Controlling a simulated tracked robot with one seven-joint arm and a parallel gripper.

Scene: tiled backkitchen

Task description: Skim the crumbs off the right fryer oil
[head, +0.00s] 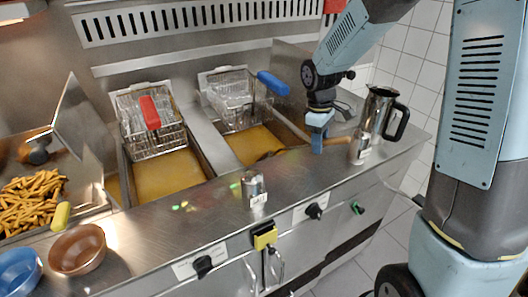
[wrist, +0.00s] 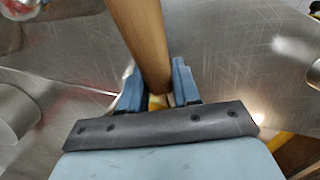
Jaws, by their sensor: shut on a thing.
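My gripper (head: 317,144) is shut on the wooden handle (head: 338,141) of the skimmer, above the counter right of the right fryer. In the wrist view the handle (wrist: 141,38) runs up between my two blue fingers (wrist: 158,95). The skimmer's dark end (head: 268,155) is at the front right of the right fryer oil (head: 247,145); I cannot tell how deep it sits. The oil is yellow-brown, and single crumbs are too small to make out. The right basket (head: 230,95) with a blue handle (head: 272,83) hangs at the back of that vat.
The left fryer oil (head: 165,176) lies under a basket with a red handle (head: 150,112). A steel jug (head: 378,110) stands close to the right of my gripper. A small can (head: 253,188) stands on the front ledge. Fries (head: 35,200) and bowls (head: 77,250) are at left.

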